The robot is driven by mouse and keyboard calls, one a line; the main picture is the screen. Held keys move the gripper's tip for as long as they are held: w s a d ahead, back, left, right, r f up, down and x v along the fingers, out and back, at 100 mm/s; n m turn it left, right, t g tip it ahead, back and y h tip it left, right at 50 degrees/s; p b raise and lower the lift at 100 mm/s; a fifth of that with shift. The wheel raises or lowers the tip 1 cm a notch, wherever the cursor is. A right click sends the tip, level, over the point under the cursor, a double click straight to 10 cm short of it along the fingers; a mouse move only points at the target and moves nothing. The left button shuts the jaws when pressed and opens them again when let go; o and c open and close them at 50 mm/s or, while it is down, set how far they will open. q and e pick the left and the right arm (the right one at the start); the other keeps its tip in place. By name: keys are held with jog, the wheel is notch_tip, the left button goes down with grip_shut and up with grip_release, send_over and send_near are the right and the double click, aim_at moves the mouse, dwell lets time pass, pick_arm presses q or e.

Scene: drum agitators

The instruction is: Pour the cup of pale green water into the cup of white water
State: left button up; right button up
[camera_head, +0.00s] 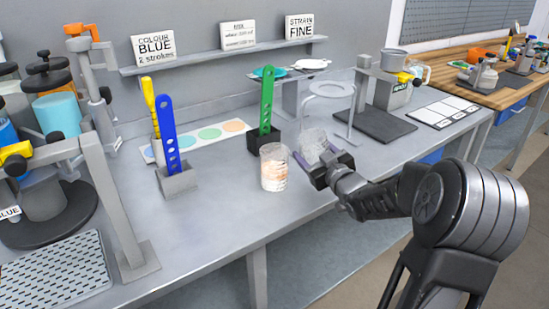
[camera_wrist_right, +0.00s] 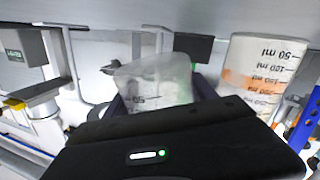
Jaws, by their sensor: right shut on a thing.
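My right gripper (camera_head: 328,170) is shut on a clear cup (camera_head: 312,145), which leans a little to the left. The held cup also shows in the right wrist view (camera_wrist_right: 155,82), cloudy with a faint greenish tint; its liquid level is hard to tell. A second clear graduated cup (camera_head: 273,168) stands upright on the bench just left of the held cup, with whitish and peach tones inside. It also shows in the right wrist view (camera_wrist_right: 262,75), to the right of the held cup and apart from it. My left gripper is out of view.
A green slotted paddle (camera_head: 267,100) and a blue slotted paddle (camera_head: 168,135) stand in holders behind and left of the cups. A ring stand (camera_head: 330,92) is behind the held cup. The bench front (camera_head: 225,210) is clear.

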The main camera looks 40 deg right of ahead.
jog(key=m, duration=0.1)
jog(key=r+m, duration=0.1)
jog(key=d+m, duration=0.1)
jog(key=shift+s+r+t, duration=0.25)
jog(key=shift+r+t, duration=0.1)
jog(key=shift+t, duration=0.05)
dwell(0.5)
